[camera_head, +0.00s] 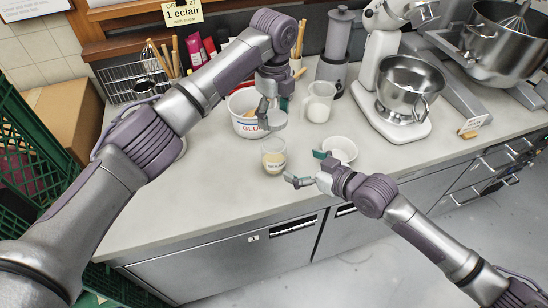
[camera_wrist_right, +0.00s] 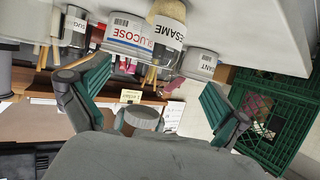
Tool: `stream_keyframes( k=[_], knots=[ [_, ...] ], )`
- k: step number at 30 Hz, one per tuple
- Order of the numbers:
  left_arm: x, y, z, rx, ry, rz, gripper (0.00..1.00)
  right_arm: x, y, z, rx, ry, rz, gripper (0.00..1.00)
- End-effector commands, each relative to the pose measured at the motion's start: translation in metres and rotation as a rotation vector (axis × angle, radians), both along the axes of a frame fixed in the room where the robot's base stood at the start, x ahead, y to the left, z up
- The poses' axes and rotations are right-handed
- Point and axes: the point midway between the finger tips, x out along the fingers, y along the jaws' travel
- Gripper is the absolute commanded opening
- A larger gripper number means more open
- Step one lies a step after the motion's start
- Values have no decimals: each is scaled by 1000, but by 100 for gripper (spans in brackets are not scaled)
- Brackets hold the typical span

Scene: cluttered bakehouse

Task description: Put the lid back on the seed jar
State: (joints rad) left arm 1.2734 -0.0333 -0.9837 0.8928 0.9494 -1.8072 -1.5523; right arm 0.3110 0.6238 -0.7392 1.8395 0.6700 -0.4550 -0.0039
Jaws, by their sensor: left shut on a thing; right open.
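The seed jar (camera_head: 273,157) is a small clear jar with pale contents, standing upright and open near the counter's front edge. In the right wrist view its SESAME label (camera_wrist_right: 169,32) shows between my right fingers. My left gripper (camera_head: 268,108) is shut on the lid (camera_head: 273,123), a greyish disc, and holds it above and behind the jar, apart from it, in front of the glucose tub. My right gripper (camera_head: 305,168) is open, just right of the jar, with its fingers pointing at it. I cannot tell whether they touch the jar.
A white glucose tub (camera_head: 242,127) stands behind the jar. A white bowl (camera_head: 343,148) is close to my right gripper, and a pale jug (camera_head: 319,103) stands behind it. A stand mixer (camera_head: 404,122) is at right. The counter (camera_head: 190,205) is clear at front left.

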Motion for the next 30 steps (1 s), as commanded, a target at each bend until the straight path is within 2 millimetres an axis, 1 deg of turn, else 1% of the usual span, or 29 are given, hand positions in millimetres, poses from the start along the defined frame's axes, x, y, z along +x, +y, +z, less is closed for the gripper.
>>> stream_keyframes(
  k=[5,15,18,24,30],
  knots=[
    [0,0,0,0,0,1,49,16,16,-8,3,0,-1,100],
    [0,0,0,0,0,1,49,59,56,-32,2,0,1,100],
    [0,0,0,0,0,1,49,68,64,-38,1,0,0,100],
    [0,0,0,0,0,1,49,77,73,-44,0,0,1,100],
    [0,0,0,0,0,1,49,79,74,-44,0,0,0,100]
  ],
)
